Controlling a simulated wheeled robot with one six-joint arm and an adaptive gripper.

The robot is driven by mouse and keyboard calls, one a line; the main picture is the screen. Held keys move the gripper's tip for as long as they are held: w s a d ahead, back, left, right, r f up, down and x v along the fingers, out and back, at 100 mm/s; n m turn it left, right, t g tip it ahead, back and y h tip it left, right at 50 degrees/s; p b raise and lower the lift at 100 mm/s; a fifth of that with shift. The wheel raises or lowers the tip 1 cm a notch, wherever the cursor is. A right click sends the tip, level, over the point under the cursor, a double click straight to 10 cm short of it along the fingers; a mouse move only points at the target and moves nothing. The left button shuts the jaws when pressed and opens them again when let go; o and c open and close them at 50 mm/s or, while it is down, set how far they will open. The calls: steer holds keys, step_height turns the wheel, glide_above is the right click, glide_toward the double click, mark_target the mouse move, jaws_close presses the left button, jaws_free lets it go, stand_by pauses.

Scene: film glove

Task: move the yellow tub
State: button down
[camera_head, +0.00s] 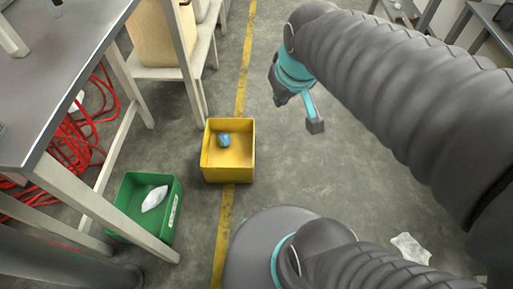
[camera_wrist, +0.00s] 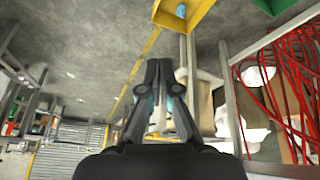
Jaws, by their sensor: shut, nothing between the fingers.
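The yellow tub (camera_head: 228,175) stands upright on the concrete floor, across the yellow floor line, left of the middle in the head view. A small blue object (camera_head: 224,140) lies inside it. Part of the tub (camera_wrist: 170,21) also shows at the top edge of the wrist view, cut off by the frame. My gripper (camera_wrist: 158,63) is shut and empty, its two fingers side by side in the wrist view. It is apart from the tub. In the head view my arm's end hangs to the right of the tub and above the floor.
A green bin (camera_head: 172,213) with a white crumpled item (camera_head: 154,198) stands left of the tub, by the leg of a grey table (camera_head: 65,70). Red cables (camera_head: 80,135) hang below the table. White scrap (camera_head: 410,249) lies at lower right. Floor right of the tub is clear.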

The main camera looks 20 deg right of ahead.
steer(key=w+d+f+n+g, duration=0.3)
steer(key=w+f+n, duration=0.3)
steer(key=w+f, duration=1.25)
steer(key=w+f+n, duration=0.1)
steer(key=f+n, duration=0.1)
steer(key=f, duration=1.1)
steer(key=w+d+f+n+g, duration=0.1)
steer(key=w+f+n, duration=0.1)
steer(key=f, duration=1.1)
steer(key=w+d+f+n+g, duration=0.1)
steer(key=f+n, duration=0.1)
steer(key=f, duration=1.1)
steer(key=shift+w+f+n, duration=0.15)
steer(key=shift+f+n, duration=0.15)
steer(key=shift+f, duration=0.05)
steer(key=shift+w+a+r, duration=0.1)
steer(key=shift+w+a, duration=0.15)
steer(key=shift+a, duration=0.3)
steer(key=shift+w+a+r, duration=0.1)
steer(key=shift+w+a, duration=0.1)
steer(key=shift+a, duration=0.35)
steer(key=shift+w+a, duration=0.25)
steer(key=shift+a, duration=0.5)
steer(key=shift+f, duration=0.1)
